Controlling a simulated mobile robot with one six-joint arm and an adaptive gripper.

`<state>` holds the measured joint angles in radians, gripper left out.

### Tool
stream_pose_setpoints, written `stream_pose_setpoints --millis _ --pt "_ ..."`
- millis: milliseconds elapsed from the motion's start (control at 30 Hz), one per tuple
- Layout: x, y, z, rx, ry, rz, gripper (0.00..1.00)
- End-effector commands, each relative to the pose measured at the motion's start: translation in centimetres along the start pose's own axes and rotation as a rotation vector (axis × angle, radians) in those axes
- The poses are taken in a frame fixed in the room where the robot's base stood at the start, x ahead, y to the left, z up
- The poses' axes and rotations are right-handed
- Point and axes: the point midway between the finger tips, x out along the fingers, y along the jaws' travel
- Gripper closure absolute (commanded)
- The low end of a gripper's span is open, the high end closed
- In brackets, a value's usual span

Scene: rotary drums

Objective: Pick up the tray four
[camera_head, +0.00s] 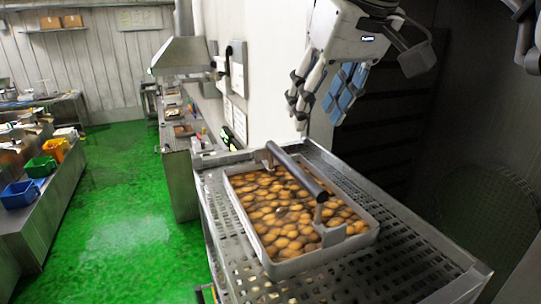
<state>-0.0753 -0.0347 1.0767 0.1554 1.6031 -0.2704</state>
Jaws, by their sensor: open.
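A metal tray (372,238) filled with small round golden-brown pieces sits on a perforated metal table. A dark cylindrical handle bar (297,170) spans the tray from its far edge towards its near right side, on two metal brackets. I see only this one filled tray close by, and no number on it. My gripper (318,103) hangs above and behind the tray's far right part, apart from the handle. Its fingers, with blue pads, point downward. It is open and holds nothing.
The perforated table (420,262) has bare surface right of and in front of the tray. A wall and dark racks stand close behind my gripper. A steel counter (178,150) lies beyond. Blue (20,194) and green (40,166) bins stand left, across the green floor (130,220).

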Motion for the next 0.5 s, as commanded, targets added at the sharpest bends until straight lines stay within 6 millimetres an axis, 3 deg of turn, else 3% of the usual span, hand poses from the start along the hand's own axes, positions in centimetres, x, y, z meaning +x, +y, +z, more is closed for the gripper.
stream_pose_setpoints --millis 167,500 --pt "1.9 -0.1 -0.1 -0.007 -0.002 -0.004 0.57" --pt "9.2 -0.1 -0.2 -0.006 -0.001 -0.003 0.57"
